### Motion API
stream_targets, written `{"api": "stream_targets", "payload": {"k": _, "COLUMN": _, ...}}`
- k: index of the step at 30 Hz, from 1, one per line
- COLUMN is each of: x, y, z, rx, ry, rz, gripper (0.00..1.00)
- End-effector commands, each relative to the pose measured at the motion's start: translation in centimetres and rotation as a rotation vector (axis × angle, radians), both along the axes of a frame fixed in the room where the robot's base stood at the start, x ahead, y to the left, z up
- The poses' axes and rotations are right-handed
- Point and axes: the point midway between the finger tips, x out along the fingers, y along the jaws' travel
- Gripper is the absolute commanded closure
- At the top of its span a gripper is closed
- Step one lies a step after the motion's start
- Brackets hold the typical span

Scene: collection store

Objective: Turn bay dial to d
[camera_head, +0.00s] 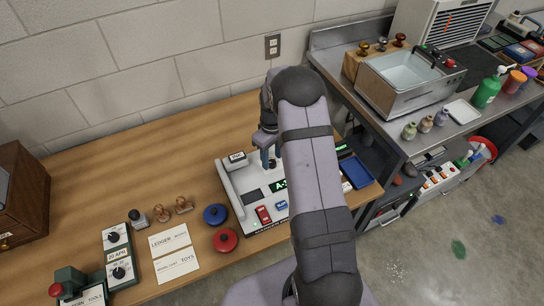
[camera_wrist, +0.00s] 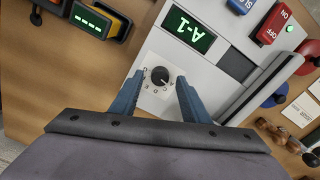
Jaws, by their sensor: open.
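The bay dial (camera_wrist: 160,76) is a small round black knob on a white-grey console (camera_wrist: 155,55), with letters printed around it. Which letter its pointer faces is too small to tell. The console display (camera_wrist: 188,29) reads A-1 in green. In the wrist view my gripper (camera_wrist: 160,80) is open, with one blue finger on each side of the dial and a visible gap to the knob. In the head view the console (camera_head: 231,190) stands on the wooden table, and my gripper (camera_head: 269,157) is over its back part. My arm hides the console's right side.
The console also carries a red switch (camera_head: 263,214) and a blue switch (camera_head: 281,205). Blue (camera_head: 215,214) and red (camera_head: 225,239) round-lidded pots stand left of it. A blue tray (camera_head: 356,172) lies to the right. The table behind the console is clear.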

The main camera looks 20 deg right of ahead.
Motion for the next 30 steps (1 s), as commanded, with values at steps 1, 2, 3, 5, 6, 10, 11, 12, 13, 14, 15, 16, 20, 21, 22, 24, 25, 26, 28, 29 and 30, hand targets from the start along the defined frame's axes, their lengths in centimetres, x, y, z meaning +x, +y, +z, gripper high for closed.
{"api": "stream_targets", "payload": {"k": 1, "x": -0.03, "y": 0.01, "z": -0.3, "rx": 0.001, "ry": 0.001, "rz": 0.0, "gripper": 0.58}}
{"api": "stream_targets", "payload": {"k": 2, "x": -0.01, "y": 0.01, "z": -0.51, "rx": 0.0, "ry": 0.001, "rz": 0.0, "gripper": 0.58}}
{"api": "stream_targets", "payload": {"k": 3, "x": -0.01, "y": 0.01, "z": -0.75, "rx": 0.0, "ry": 0.0, "rz": 0.0, "gripper": 0.58}}
{"api": "stream_targets", "payload": {"k": 5, "x": 0.0, "y": 0.01, "z": -0.98, "rx": 0.0, "ry": 0.0, "rz": 0.0, "gripper": 0.58}}
{"api": "stream_targets", "payload": {"k": 6, "x": 0.0, "y": 0.01, "z": -1.07, "rx": 0.0, "ry": 0.0, "rz": 0.0, "gripper": 0.58}}
{"api": "stream_targets", "payload": {"k": 10, "x": 0.01, "y": 0.0, "z": -1.18, "rx": -0.001, "ry": -0.001, "rz": 0.0, "gripper": 0.58}}
{"api": "stream_targets", "payload": {"k": 11, "x": 0.01, "y": 0.0, "z": -1.19, "rx": -0.001, "ry": -0.001, "rz": 0.0, "gripper": 0.58}}
{"api": "stream_targets", "payload": {"k": 12, "x": 0.01, "y": 0.0, "z": -1.19, "rx": -0.001, "ry": -0.001, "rz": 0.0, "gripper": 0.58}}
{"api": "stream_targets", "payload": {"k": 13, "x": 0.01, "y": 0.0, "z": -1.18, "rx": -0.001, "ry": -0.001, "rz": 0.0, "gripper": 0.58}}
{"api": "stream_targets", "payload": {"k": 14, "x": 0.01, "y": 0.0, "z": -1.18, "rx": -0.001, "ry": -0.001, "rz": 0.0, "gripper": 0.58}}
{"api": "stream_targets", "payload": {"k": 15, "x": 0.0, "y": 0.0, "z": -1.18, "rx": -0.001, "ry": -0.001, "rz": 0.0, "gripper": 0.65}}
{"api": "stream_targets", "payload": {"k": 16, "x": 0.0, "y": 0.0, "z": -1.18, "rx": -0.001, "ry": -0.001, "rz": 0.0, "gripper": 0.72}}
{"api": "stream_targets", "payload": {"k": 20, "x": 0.0, "y": 0.0, "z": -1.17, "rx": 0.0, "ry": -0.001, "rz": 0.0, "gripper": 0.99}}
{"api": "stream_targets", "payload": {"k": 21, "x": 0.0, "y": 0.0, "z": -1.17, "rx": 0.0, "ry": -0.001, "rz": 0.0, "gripper": 0.99}}
{"api": "stream_targets", "payload": {"k": 22, "x": 0.0, "y": 0.0, "z": -1.17, "rx": 0.0, "ry": -0.001, "rz": 0.0, "gripper": 0.99}}
{"api": "stream_targets", "payload": {"k": 24, "x": 0.0, "y": 0.01, "z": -1.17, "rx": 0.0, "ry": -0.001, "rz": -0.002, "gripper": 0.99}}
{"api": "stream_targets", "payload": {"k": 25, "x": 0.0, "y": 0.01, "z": -1.17, "rx": 0.0, "ry": -0.001, "rz": -0.003, "gripper": 0.99}}
{"api": "stream_targets", "payload": {"k": 26, "x": 0.0, "y": 0.0, "z": -1.17, "rx": 0.0, "ry": -0.001, "rz": -0.006, "gripper": 0.99}}
{"api": "stream_targets", "payload": {"k": 28, "x": 0.0, "y": 0.0, "z": -1.18, "rx": -0.001, "ry": -0.001, "rz": -0.015, "gripper": 0.99}}
{"api": "stream_targets", "payload": {"k": 29, "x": 0.0, "y": 0.0, "z": -1.19, "rx": -0.001, "ry": -0.001, "rz": -0.021, "gripper": 0.99}}
{"api": "stream_targets", "payload": {"k": 30, "x": 0.0, "y": 0.0, "z": -1.19, "rx": -0.001, "ry": -0.001, "rz": -0.031, "gripper": 0.99}}
